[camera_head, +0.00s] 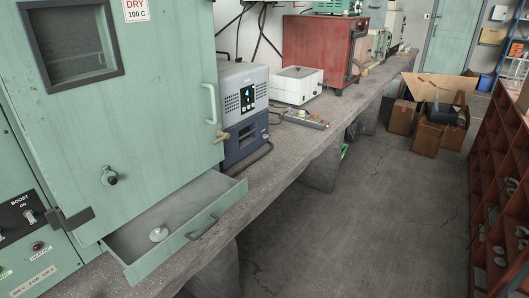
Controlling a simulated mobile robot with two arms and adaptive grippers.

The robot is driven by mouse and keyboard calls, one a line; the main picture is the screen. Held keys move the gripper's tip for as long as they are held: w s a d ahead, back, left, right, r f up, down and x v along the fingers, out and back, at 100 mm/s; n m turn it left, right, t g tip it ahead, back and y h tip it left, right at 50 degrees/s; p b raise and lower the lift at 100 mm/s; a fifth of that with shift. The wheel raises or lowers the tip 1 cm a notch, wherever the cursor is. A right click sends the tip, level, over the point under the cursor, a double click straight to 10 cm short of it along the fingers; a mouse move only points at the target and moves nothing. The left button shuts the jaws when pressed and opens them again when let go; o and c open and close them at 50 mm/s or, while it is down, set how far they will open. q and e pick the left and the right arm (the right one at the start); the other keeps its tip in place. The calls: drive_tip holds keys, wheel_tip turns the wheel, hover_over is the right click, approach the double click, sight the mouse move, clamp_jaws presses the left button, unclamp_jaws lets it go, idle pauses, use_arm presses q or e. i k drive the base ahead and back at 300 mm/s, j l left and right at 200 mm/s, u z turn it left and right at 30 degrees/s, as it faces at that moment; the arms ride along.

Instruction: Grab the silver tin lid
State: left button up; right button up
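A small round, pale silvery object (158,234), which looks like the tin lid, lies inside an open drawer (187,245) at the lower left. It rests on the drawer's grey floor, towards the front left part. It is small in view, so its exact shape is hard to tell. The drawer is pale green with a handle (202,228) on its front, and juts out below a large green oven (130,100). Neither of my grippers is in view.
The concrete bench (262,178) runs away to the back right. A grey and blue instrument (243,110), a white box (297,85), a power strip (304,119) and a red cabinet (318,50) stand on it. Floor (375,210) is open; boxes (428,135) and a red shelf (500,170) lie right.

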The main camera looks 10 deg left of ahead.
sight(158, 234)
drive_tip(key=u, duration=1.25)
drive_tip(key=i+l+u, duration=0.35)
drive_tip(key=i+l, duration=0.15)
drive_tip(key=l, duration=0.25)
